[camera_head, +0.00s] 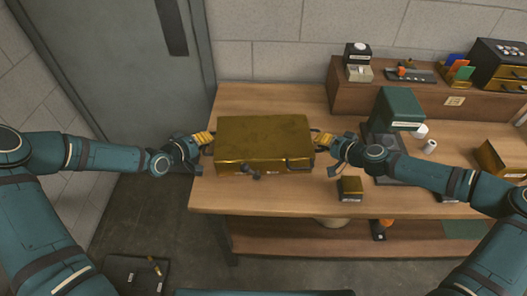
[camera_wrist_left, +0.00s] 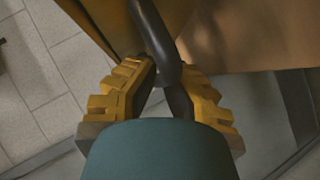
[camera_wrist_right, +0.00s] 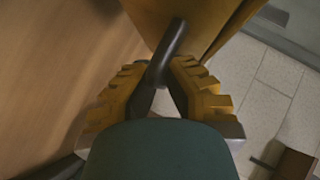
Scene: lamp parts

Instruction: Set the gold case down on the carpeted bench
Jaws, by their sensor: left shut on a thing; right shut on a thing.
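The gold case (camera_head: 264,146) is a closed brass-coloured box with dark fittings on its front, level in the head view, at the left part of the wooden table. My left gripper (camera_head: 204,138) is shut on the dark handle (camera_wrist_left: 152,30) at the case's left end. My right gripper (camera_head: 322,140) is shut on the dark handle (camera_wrist_right: 168,48) at its right end. Gold case walls show beyond both handles in the wrist views. I cannot tell whether the case's underside touches the table. I cannot make out a carpeted bench for certain.
The wooden table (camera_head: 280,200) has a lower shelf. A raised shelf (camera_head: 400,97) with small parts is behind. A dark flat thing (camera_head: 125,272) lies low at left.

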